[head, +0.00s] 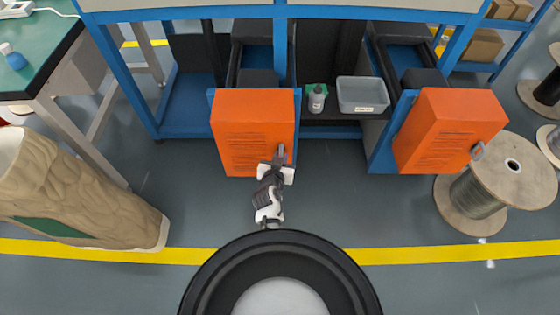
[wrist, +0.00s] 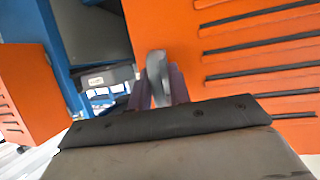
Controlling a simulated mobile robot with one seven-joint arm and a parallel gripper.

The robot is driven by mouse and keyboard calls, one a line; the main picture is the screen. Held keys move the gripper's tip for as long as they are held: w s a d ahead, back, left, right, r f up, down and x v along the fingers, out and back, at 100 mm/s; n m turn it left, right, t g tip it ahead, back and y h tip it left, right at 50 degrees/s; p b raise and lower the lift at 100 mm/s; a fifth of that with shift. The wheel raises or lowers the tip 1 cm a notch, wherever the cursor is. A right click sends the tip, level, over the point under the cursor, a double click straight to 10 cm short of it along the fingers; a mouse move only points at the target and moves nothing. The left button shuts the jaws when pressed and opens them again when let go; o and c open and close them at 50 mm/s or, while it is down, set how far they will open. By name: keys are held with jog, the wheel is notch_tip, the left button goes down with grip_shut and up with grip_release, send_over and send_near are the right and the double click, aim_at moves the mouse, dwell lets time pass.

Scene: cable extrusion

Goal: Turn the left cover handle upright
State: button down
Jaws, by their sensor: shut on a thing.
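The left orange cover (head: 250,125) stands in front of the blue frame and fills much of the wrist view (wrist: 240,30). Its grey handle (head: 282,152) is near the cover's lower right edge. In the wrist view the handle (wrist: 157,72) stands up between the two fingers, tilted slightly. My gripper (head: 276,164) is at the handle; its fingers (wrist: 158,88) are shut on it. The lower part of the handle is hidden by the fingers and gripper body.
A second orange cover (head: 448,130) with its own handle (head: 478,151) stands at the right. A grey bin (head: 362,95) and a small bottle (head: 317,98) sit between the covers. A cable spool (head: 480,195) is at far right. The floor between the covers is clear.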

jog(key=shift+s+d+f, duration=0.15)
jog(key=shift+d+f, duration=0.05)
jog(key=shift+d, duration=0.35)
jog(key=c, duration=1.5)
grip_release()
jog(key=shift+o, duration=0.2)
jog(key=shift+a+r, duration=0.2)
jog(key=shift+a, duration=0.1)
